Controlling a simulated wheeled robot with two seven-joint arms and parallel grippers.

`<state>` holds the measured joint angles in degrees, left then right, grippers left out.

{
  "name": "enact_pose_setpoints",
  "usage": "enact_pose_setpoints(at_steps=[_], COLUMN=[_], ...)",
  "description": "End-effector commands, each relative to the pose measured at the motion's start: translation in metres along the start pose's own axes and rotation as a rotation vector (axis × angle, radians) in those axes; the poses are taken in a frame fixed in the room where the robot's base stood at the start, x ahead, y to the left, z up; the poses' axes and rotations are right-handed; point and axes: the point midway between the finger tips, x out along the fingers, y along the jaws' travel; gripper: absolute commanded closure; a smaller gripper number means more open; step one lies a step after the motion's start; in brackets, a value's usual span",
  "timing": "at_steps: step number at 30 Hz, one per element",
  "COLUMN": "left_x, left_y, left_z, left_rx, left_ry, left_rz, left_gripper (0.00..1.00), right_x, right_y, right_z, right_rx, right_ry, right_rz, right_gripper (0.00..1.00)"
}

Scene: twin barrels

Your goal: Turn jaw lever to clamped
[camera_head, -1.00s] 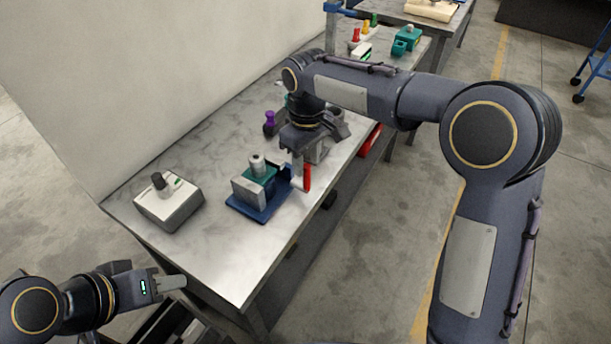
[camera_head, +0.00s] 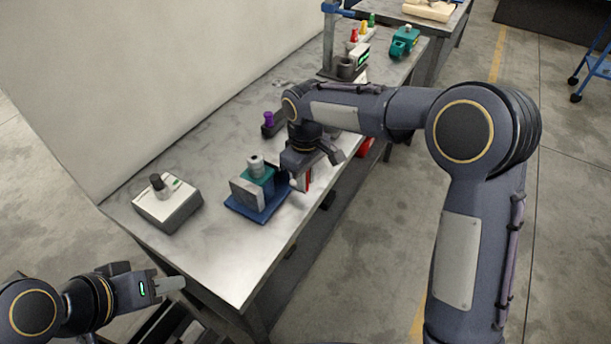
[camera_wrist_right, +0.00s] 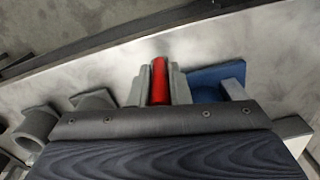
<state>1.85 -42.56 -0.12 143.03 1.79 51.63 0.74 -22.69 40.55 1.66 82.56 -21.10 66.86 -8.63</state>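The jaw lever is a red handle (camera_head: 308,178) at the right end of a vise with a blue base (camera_head: 243,208), a grey block (camera_head: 246,194) and a teal part with a grey cylinder (camera_head: 255,166). My right gripper (camera_head: 302,182) points down at the lever, near the table's front edge. In the right wrist view the red lever (camera_wrist_right: 159,82) stands between the two grey fingers (camera_wrist_right: 160,88), with no clear gap on either side. The blue base also shows there (camera_wrist_right: 207,80). My left gripper (camera_head: 170,285) is off the table at lower left, away from the vise; its finger opening is hidden.
A light box with a black knob (camera_head: 168,203) stands left of the vise. A purple-topped piece (camera_head: 269,123) stands behind it. A grey post fixture (camera_head: 334,50) and a teal item (camera_head: 404,42) are farther back. The table's near left corner (camera_head: 230,270) is clear.

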Motion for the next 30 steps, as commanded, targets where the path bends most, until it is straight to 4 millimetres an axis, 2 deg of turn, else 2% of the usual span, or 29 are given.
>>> enact_pose_setpoints(at_steps=[8, 14, 30], left_x=[-0.001, -0.009, -0.053], left_y=[0.000, 0.004, 0.024], left_z=[0.000, -0.004, -0.027], left_rx=[0.000, 0.000, 0.000], left_ry=[0.000, 0.000, 0.000], left_rz=[0.000, 0.000, 0.000], left_gripper=[0.64, 0.64, 0.64], right_x=[-0.001, -0.003, 0.000], right_y=[0.000, 0.003, 0.019], right_z=[0.000, 0.000, -0.004], right_rx=[0.000, 0.002, 0.004], right_ry=[0.000, -0.010, -0.078], right_rz=[-0.001, -0.039, -0.397], right_gripper=[1.00, 1.00, 1.00])
